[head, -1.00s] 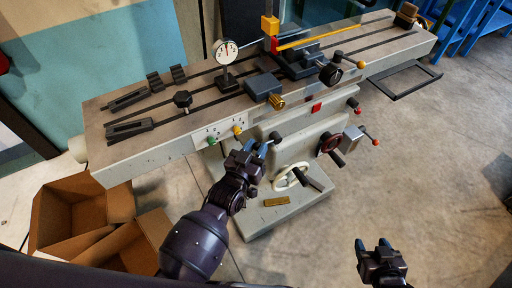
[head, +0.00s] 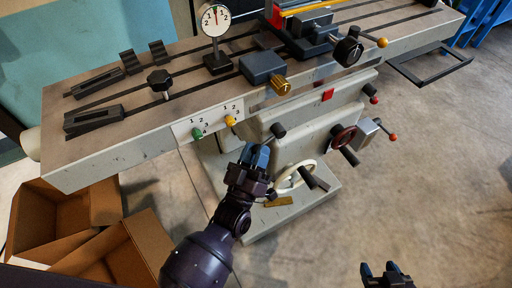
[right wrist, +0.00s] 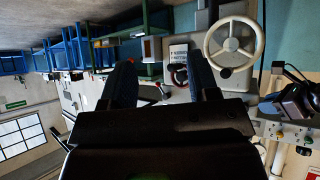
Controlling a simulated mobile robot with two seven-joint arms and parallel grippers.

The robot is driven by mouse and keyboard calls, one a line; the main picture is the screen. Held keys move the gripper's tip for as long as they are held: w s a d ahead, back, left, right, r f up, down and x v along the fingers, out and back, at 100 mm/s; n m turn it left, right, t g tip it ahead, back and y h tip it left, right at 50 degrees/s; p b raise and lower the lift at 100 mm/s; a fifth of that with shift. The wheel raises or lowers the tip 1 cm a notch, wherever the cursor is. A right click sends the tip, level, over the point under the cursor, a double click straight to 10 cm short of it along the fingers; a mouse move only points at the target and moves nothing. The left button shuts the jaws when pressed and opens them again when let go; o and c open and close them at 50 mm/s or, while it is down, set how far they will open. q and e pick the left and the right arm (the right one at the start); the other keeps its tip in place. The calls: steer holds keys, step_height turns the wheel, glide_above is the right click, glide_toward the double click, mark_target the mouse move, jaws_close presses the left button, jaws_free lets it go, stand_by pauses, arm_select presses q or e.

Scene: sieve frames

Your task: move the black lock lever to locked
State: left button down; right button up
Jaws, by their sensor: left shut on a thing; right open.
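The black lock lever (head: 278,130) is on the front of the grey machine, below the table's edge; its dark round knob points up and to the right in the head view. My left gripper (head: 256,157) has blue fingertips at the lower left of this knob and is shut on the lever. The fingers hide the exact contact and the lever's root. My left gripper also shows at the right edge of the right wrist view (right wrist: 292,103). My right gripper (head: 383,270) is open and empty, low in the head view; its two fingers stand apart in the right wrist view (right wrist: 162,85).
The machine's white handwheel (head: 296,178) and its black handle are just right of my left gripper. A green knob (head: 197,134) and a yellow knob (head: 230,121) sit on a plate to the upper left. Cardboard boxes (head: 98,240) stand lower left. The floor at right is clear.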

arm_select(q)
steer(key=shift+f+n+b, duration=0.25)
steer(key=shift+n+b, duration=0.05)
steer(key=shift+n, duration=0.1)
steer(key=c, duration=0.9)
jaws_free()
steer(key=shift+w+t, duration=0.1)
steer(key=shift+t, duration=0.2)
steer(key=v, duration=1)
steer(key=shift+s, duration=0.4)
steer(key=shift+f, duration=0.15)
steer(key=shift+c, duration=0.4)
